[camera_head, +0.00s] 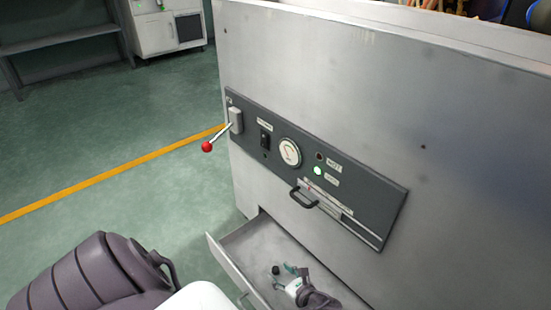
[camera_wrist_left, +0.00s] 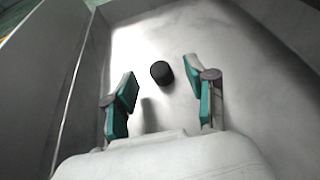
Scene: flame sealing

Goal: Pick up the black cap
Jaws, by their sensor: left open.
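The black cap (camera_wrist_left: 161,74) is a small dark cylinder lying in the open drawer. In the left wrist view it sits just beyond and between the fingertips, apart from both of them. My left gripper (camera_wrist_left: 160,84) is open with teal finger pads and nothing in it. In the head view the left gripper (camera_head: 286,274) reaches down into the drawer, and the cap (camera_head: 276,270) shows as a small dark spot by its fingertips. My right gripper is not in either view.
The drawer (camera_head: 226,262) is pulled out from a grey metal machine (camera_head: 330,90). Its walls stand close around my left gripper. The machine's dark panel (camera_head: 365,210) carries a gauge, a handle and a red-knobbed lever (camera_head: 207,146). Green floor is free at the left.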

